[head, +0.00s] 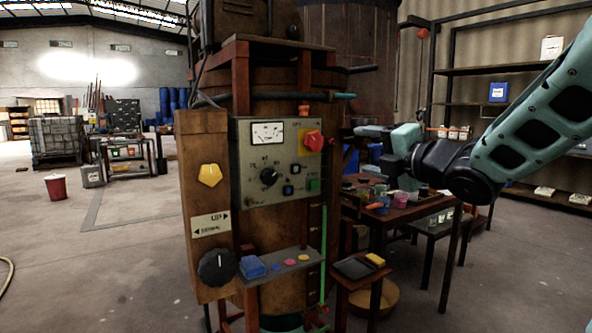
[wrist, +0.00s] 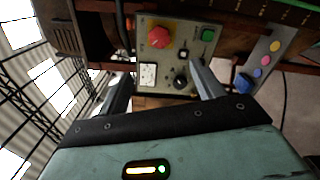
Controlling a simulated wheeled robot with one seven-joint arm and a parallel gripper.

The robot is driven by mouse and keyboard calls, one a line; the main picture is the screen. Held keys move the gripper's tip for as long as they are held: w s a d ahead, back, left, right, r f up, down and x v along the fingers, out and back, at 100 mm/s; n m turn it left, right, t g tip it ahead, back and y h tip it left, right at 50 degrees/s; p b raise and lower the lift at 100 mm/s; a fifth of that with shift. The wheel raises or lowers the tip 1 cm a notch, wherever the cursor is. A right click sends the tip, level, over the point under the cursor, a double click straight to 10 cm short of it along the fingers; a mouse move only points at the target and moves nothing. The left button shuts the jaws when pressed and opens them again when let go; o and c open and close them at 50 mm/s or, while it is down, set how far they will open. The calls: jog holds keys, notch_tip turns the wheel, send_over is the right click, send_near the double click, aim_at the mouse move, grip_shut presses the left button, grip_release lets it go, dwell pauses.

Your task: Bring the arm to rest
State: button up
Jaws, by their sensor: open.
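My arm (head: 535,115) reaches in from the right in the head view, with its end pointing left towards the vat's control panel (head: 262,190). My gripper (head: 372,131) is to the right of the panel and apart from it, with nothing visible in it. In the wrist view my gripper (wrist: 160,85) shows its two dark fingers spread apart, with the panel (wrist: 150,50) beyond them. The panel carries a red knob (head: 313,140), a gauge (head: 267,133), a black dial (head: 269,176) and a green button (head: 314,184).
A wooden post with a yellow knob (head: 210,175) and a black knob (head: 217,266) stands left of the panel. A small shelf (head: 300,258) juts out below it. A cluttered table (head: 400,214) stands under my arm. The floor at left is open around a red bucket (head: 60,187).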

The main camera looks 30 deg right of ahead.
jog(key=shift+a, duration=0.1)
jog(key=s+a+f+m+g+y+p, duration=0.1)
jog(key=a+f+m+g+p, duration=0.35)
jog(key=a, duration=0.45)
jog(key=s+a+f+m+g+p, duration=0.1)
jog(key=a+f+m+g+p, duration=0.3)
jog(key=a, duration=0.6)
jog(key=s+a+f+m+g+p, duration=0.1)
jog(key=s+a+m+g, duration=0.1)
jog(key=s, duration=0.4)
jog(key=s+a+f+m+g+p, duration=0.1)
jog(key=s+a+f+m+g, duration=0.1)
jog(key=s+a+g, duration=0.2)
jog(key=s+a+f+m+g+h+p, duration=0.1)
jog(key=s+a+f+m+g, duration=0.1)
jog(key=s, duration=0.7)
jog(key=shift+s+a+g, duration=0.2)
jog(key=shift+a+g, duration=0.55)
jog(key=shift+a, duration=0.4)
